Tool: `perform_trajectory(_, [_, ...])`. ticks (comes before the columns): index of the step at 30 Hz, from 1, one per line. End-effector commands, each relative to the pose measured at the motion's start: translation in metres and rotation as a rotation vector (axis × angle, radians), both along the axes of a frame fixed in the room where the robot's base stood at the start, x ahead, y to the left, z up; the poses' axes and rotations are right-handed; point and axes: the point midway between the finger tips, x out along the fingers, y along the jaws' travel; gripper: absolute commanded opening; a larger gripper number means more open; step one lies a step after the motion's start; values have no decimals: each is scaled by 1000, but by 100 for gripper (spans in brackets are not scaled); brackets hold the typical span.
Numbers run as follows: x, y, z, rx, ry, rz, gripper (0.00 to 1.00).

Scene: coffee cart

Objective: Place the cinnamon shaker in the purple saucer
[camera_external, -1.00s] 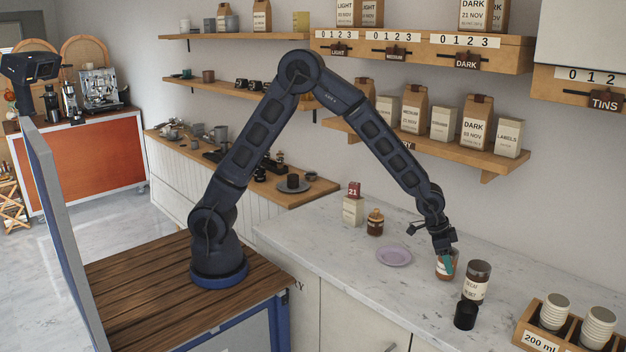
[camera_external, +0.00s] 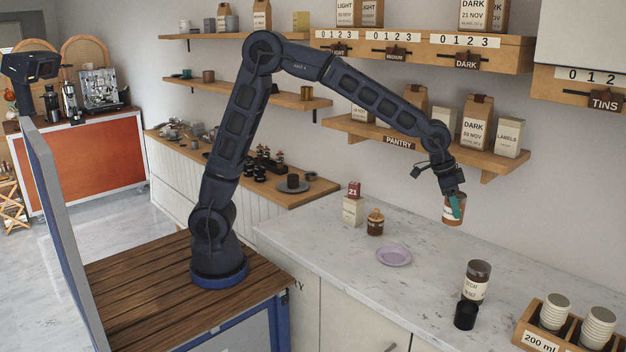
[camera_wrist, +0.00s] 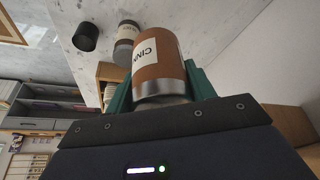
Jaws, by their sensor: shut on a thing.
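My gripper (camera_external: 455,204) is shut on the cinnamon shaker (camera_external: 455,213), a brown-orange cylinder with a white label. The gripper holds it in the air above the marble counter, to the right of and higher than the purple saucer (camera_external: 394,257). In the wrist view the shaker (camera_wrist: 160,68) sits between the teal fingers (camera_wrist: 160,92), and its label shows "CINN". The saucer lies flat and empty on the counter; I do not see it in the wrist view.
A decaf jar (camera_external: 476,281) and a black cup (camera_external: 465,315) stand at the counter's front right. A small brown jar (camera_external: 375,222) and a box with a red "21" tag (camera_external: 353,208) stand behind the saucer. The pantry shelf (camera_external: 440,150) is behind my gripper.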

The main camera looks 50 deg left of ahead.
Motion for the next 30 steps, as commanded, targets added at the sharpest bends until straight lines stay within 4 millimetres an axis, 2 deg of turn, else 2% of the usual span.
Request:
perform_trajectory(8, [2,62,9,-7,6,15,29])
perform_trajectory(12, [-2,97,11,-8,7,20,29])
perform_trajectory(18, [-11,140,10,-5,3,26,29])
perform_trajectory(24, [-18,165,8,-1,-1,30,29])
perform_trajectory(30, [-20,172,-1,3,0,30,29])
